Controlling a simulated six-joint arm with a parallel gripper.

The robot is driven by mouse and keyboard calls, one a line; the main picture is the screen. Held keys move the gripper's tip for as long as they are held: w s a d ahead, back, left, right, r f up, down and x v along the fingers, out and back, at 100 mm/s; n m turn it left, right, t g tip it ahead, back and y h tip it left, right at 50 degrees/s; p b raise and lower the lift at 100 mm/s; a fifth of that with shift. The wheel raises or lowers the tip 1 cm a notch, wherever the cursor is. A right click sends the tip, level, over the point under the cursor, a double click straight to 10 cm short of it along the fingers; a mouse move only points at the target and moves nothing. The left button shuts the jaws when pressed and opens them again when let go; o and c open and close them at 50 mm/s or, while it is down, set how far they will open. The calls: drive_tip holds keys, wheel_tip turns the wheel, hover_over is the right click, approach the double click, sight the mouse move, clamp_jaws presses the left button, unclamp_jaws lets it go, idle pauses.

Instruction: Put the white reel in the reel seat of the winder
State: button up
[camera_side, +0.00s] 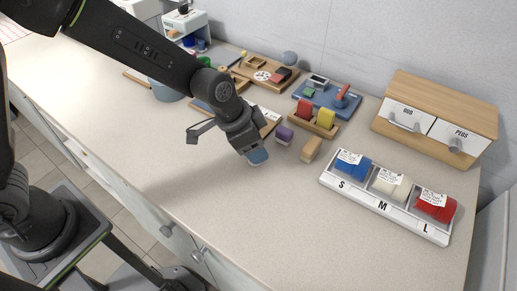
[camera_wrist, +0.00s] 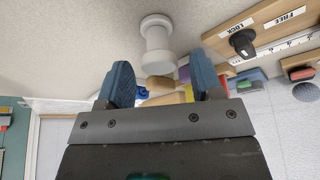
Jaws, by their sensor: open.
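The white reel (camera_wrist: 157,40), a spool with a flange at each end, shows in the wrist view just beyond my fingertips, roughly centred between them. My gripper (camera_wrist: 160,70) is open, with its two blue fingers apart and nothing held. In the side view my gripper (camera_side: 256,156) points down close to the counter and mostly hides whatever is under it. A wooden board with LOCK and FREE labels and a black knob (camera_wrist: 243,42) is at the upper right of the wrist view; it may be part of the winder. I cannot make out the reel seat.
A purple block (camera_side: 284,134) and a tan block (camera_side: 311,149) stand right of my gripper. Farther right are an S, M, L tray (camera_side: 385,213) and a wooden drawer box (camera_side: 440,95). Several boards line the wall, including a blue one (camera_side: 327,101). The front counter is clear.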

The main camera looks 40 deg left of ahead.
drive_tip(key=s+a+r+n, duration=0.1)
drive_tip(key=s+a+r, duration=0.3)
drive_tip(key=r, duration=0.3)
drive_tip(key=s+a+r+n+t+y, duration=0.1)
drive_tip(key=s+a+r+n, duration=0.1)
drive_tip(key=s+a+r, duration=0.2)
wheel_tip(320, 180, up, 4)
drive_tip(key=a, duration=0.3)
drive_tip(key=shift+s+f, duration=0.2)
drive_tip(key=shift+s, duration=0.2)
drive_tip(key=s+a+n, duration=0.1)
drive_tip(key=s+a, duration=0.1)
drive_tip(key=s, duration=0.1)
drive_tip(key=s+a+r+n+y, duration=0.1)
drive_tip(key=s+a+n, duration=0.1)
drive_tip(key=s, duration=0.1)
drive_tip(key=s+a+n+t, duration=0.1)
drive_tip(key=s+a, duration=0.2)
drive_tip(key=shift+s+a+r+y, duration=0.1)
drive_tip(key=shift+r+y, duration=0.1)
drive_tip(key=shift+y, duration=0.2)
drive_tip(key=shift+s+a+n, duration=0.15)
drive_tip(key=shift+s+n, duration=0.1)
drive_tip(key=shift+n, duration=0.05)
drive_tip(key=shift+c, duration=0.3)
